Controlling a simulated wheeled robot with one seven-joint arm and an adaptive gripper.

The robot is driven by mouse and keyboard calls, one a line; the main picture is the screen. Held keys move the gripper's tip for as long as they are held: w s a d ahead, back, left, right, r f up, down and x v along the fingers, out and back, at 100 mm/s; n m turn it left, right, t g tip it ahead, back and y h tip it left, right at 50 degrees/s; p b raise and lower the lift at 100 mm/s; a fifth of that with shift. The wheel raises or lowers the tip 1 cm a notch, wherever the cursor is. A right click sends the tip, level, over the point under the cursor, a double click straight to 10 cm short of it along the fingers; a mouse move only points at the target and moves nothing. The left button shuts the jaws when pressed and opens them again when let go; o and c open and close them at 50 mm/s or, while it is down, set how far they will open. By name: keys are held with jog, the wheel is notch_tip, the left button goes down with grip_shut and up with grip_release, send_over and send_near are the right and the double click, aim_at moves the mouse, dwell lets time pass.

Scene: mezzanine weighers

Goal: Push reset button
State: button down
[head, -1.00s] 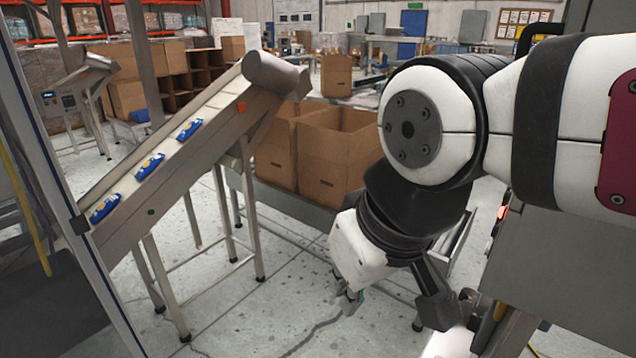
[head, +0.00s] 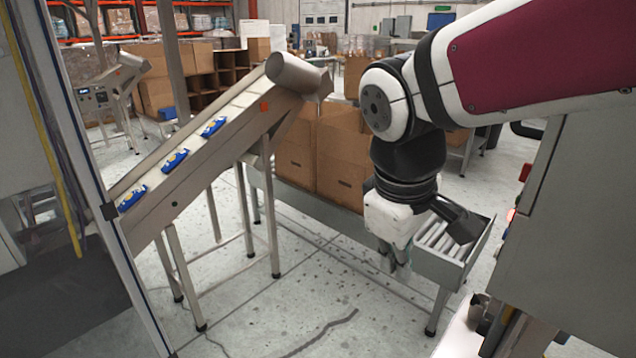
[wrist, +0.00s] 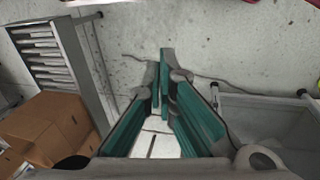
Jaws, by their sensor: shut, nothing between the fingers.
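No button can be clearly made out as the reset button. A grey metal cabinet (head: 575,225) stands at the right of the head view, seen nearly edge-on. Small red parts (head: 525,172) show at its left edge, one lower down glowing; I cannot tell what they are. My gripper (head: 397,266) points down, left of the cabinet and apart from it, in front of the roller conveyor. In the wrist view my gripper (wrist: 160,68) has its green-padded fingers together, empty, over the concrete floor.
An inclined conveyor (head: 185,175) with several blue packs (head: 177,160) stands left. Cardboard boxes (head: 310,155) stand on the roller conveyor (head: 440,240) behind my gripper. A metal post with a yellow cable (head: 60,150) is at far left. The floor in front (head: 270,310) is clear.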

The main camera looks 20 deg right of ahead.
aim_at(505, 234)
jog(key=w+d+f+n+g+h, duration=0.2)
jog(key=w+d+f+n+h, duration=0.1)
jog(key=d, duration=0.6)
jog(key=w+d+f+n+g+h, duration=0.3)
jog(key=w+d+n+h, duration=0.3)
jog(key=d+n, duration=0.3)
jog(key=w+d+f+n+g+h, duration=0.2)
jog(key=w+d+n+h, duration=0.2)
jog(key=w+d+n, duration=0.3)
jog(key=d, duration=0.3)
jog(key=shift+f+n+g+h+p, duration=0.3)
jog(key=shift+f+g+h+p, duration=0.1)
jog(key=s+d+p, duration=0.3)
jog(key=s+p, duration=0.1)
jog(key=s, duration=0.4)
jog(key=shift+d, duration=0.2)
jog(key=shift+s+p, duration=0.1)
jog(key=shift+p, duration=0.2)
jog(key=shift+s+d, duration=0.15)
jog(key=shift+s, duration=0.15)
